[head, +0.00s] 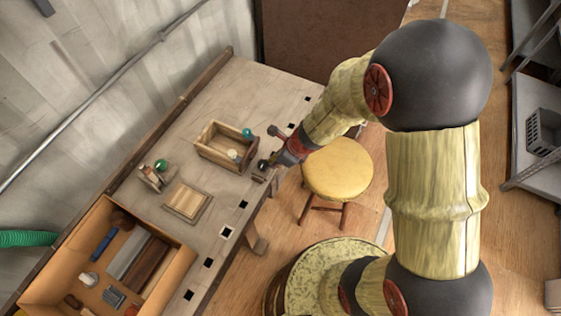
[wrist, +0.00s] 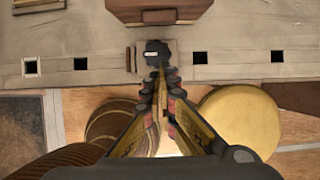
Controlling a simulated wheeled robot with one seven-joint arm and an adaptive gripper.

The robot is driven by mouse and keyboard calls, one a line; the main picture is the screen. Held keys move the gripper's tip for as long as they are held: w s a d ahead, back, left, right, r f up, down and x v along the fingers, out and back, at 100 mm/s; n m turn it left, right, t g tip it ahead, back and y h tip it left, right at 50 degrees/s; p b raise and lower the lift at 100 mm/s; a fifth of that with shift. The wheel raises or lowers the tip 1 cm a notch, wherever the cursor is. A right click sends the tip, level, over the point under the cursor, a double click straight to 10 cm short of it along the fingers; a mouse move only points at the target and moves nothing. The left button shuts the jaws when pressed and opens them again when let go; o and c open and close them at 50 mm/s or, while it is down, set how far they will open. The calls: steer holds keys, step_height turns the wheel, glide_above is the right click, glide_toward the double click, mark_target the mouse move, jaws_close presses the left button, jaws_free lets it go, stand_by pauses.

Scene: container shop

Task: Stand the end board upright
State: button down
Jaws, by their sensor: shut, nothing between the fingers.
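My gripper (head: 272,163) is at the front edge of the workbench, and its fingers (wrist: 159,84) are together with nothing between them. Just beyond the fingertips in the wrist view is a dark block with a white mark (wrist: 157,50), set in a small wooden piece at the bench edge; I cannot tell whether they touch. A flat wooden panel with a raised frame (head: 187,201) lies on the bench, left of my gripper in the head view. I cannot tell for certain that it is the end board.
An open wooden box (head: 222,157) with a green knob-like thing at its right end stands behind my gripper. A small wooden tool with a green ball (head: 160,166) is nearby. A tray of tools (head: 66,250) sits at lower left. A yellow stool (head: 337,168) stands beside the bench (head: 222,98).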

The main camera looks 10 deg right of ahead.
mark_target(251, 156)
steer(key=shift+w+a+r+p, duration=0.2)
steer(key=shift+w+a+p, duration=0.15)
steer(key=shift+w+a, duration=0.6)
steer(key=shift+w+a+r, duration=0.1)
steer(key=shift+w+a, duration=0.2)
steer(key=shift+a, duration=0.35)
steer(key=shift+w+a+r+p, duration=0.4)
steer(key=shift+r+p, duration=0.25)
steer(key=shift+p, duration=0.35)
steer(key=shift+w+a, duration=0.15)
steer(key=shift+a, duration=0.2)
steer(key=shift+d, duration=0.1)
